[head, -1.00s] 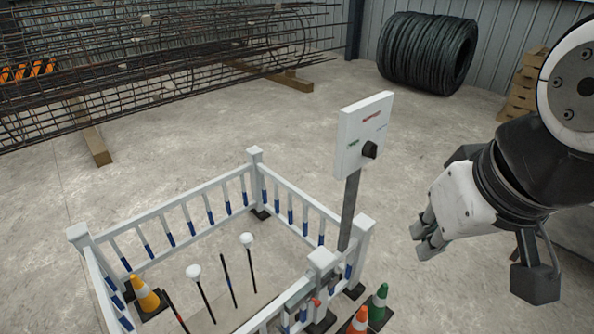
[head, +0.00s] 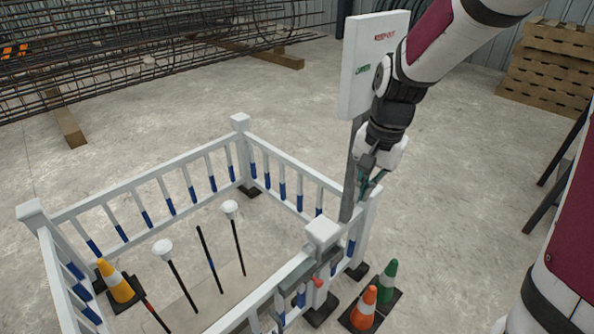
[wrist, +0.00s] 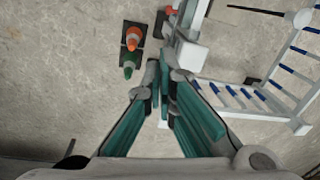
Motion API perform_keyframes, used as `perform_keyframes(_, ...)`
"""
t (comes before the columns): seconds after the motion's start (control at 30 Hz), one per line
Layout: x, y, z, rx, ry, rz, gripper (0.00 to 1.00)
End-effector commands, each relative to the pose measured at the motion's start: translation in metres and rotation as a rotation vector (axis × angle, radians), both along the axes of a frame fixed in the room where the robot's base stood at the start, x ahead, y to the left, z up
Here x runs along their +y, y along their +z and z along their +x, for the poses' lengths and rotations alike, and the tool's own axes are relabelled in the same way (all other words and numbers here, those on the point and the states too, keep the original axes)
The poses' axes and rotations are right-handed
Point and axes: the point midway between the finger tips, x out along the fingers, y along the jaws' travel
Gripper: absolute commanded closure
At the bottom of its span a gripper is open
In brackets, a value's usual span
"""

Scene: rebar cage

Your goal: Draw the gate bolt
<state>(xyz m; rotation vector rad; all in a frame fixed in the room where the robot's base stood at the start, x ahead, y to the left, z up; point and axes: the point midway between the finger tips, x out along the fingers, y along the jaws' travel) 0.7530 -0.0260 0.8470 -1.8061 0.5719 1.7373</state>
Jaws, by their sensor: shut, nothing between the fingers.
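The white gate (head: 262,299) is in the front side of a small fenced pen. A grey bolt fitting (head: 308,265) with a red knob (head: 318,282) sits at the gate's right end, beside a white square-capped post (head: 322,233). My gripper (head: 374,190) is shut and empty, above and to the right of that post, close to the sign's pole. In the wrist view my fingers (wrist: 164,76) point toward the post cap (wrist: 187,54). There, red parts (wrist: 171,10) show near the top edge. The bolt's exact position is hard to tell.
A sign panel (head: 369,62) on a grey pole (head: 352,170) stands behind my gripper, partly hidden by my arm. Orange (head: 366,305) and green (head: 388,281) cones stand right of the gate. White-topped rods (head: 231,211) stand inside the pen. Open floor lies to the right.

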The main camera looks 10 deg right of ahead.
Motion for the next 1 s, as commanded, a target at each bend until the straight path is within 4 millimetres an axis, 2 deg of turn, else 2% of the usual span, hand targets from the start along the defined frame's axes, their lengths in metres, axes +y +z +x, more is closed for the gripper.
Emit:
perform_keyframes(0.03, -0.003, -0.043, 0.014, 0.031, -0.045, 0.013, 1.00)
perform_keyframes(0.2, -0.011, -0.142, 0.044, 0.112, -0.197, 0.050, 1.00)
perform_keyframes(0.3, -0.015, -0.188, 0.055, 0.148, -0.269, 0.064, 1.00)
perform_keyframes(0.4, -0.017, -0.222, 0.060, 0.175, -0.322, 0.074, 1.00)
perform_keyframes(0.5, -0.019, -0.241, 0.063, 0.190, -0.356, 0.080, 1.00)
perform_keyframes(0.6, -0.019, -0.248, 0.064, 0.196, -0.370, 0.082, 1.00)
perform_keyframes(1.0, -0.019, -0.250, 0.064, 0.196, -0.370, 0.082, 1.00)
